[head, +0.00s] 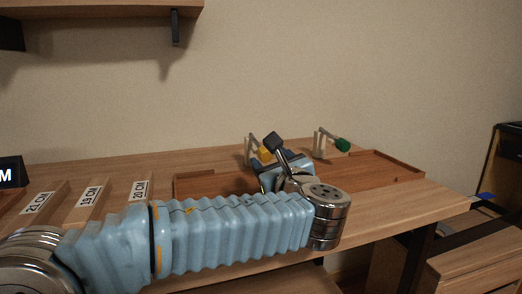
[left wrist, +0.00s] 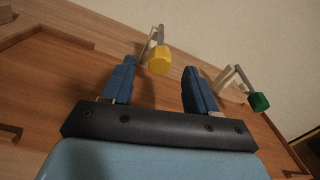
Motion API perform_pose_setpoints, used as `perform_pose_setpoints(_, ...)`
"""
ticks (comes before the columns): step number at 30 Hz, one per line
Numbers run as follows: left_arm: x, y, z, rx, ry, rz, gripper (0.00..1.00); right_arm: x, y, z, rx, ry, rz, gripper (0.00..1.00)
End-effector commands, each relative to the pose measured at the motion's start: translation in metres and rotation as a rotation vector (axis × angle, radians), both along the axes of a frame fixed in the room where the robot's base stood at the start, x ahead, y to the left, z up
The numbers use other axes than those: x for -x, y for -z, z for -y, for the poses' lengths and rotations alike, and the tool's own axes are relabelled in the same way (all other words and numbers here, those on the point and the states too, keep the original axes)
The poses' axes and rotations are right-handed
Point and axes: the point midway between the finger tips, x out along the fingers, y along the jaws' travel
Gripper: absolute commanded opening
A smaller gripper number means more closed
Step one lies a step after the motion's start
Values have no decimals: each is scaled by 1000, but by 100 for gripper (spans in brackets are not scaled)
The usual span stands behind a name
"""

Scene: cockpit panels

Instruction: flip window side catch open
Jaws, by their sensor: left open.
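Two pale posts with levers stand on the wooden panel; I cannot tell which one is the window side catch. One lever ends in a yellow knob (head: 264,154), the other in a green knob (head: 343,145). In the left wrist view the yellow knob (left wrist: 159,60) shows between the fingertips of my left gripper (left wrist: 160,68), which is open and empty. The green knob (left wrist: 259,102) is to the right of the fingers. In the head view my left gripper (head: 276,160) is partly hidden by my wrist. My right gripper is not in view.
A shallow brown tray (head: 400,167) with a low rim lies under the posts. Wooden blocks labelled in centimetres (head: 140,188) stand at the left. A shelf (head: 100,10) hangs above on the wall. The table's right end is clear.

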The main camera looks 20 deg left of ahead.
Motion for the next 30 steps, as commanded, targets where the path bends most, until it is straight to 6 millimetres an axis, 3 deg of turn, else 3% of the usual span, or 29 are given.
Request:
perform_pose_setpoints(3, -24, 0, -15, 1, -4, -2, 58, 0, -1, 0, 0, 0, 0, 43)
perform_pose_setpoints(9, -52, 0, -33, 1, -2, -1, 58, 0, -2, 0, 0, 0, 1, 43)
perform_pose_setpoints(22, -64, 0, -40, 0, 0, 0, 58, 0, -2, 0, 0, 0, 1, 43)
perform_pose_setpoints(23, -64, 0, -40, 0, 0, 0, 57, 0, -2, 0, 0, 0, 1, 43)
perform_pose_setpoints(30, -63, 0, -40, 0, 0, 0, 20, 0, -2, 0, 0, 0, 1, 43)
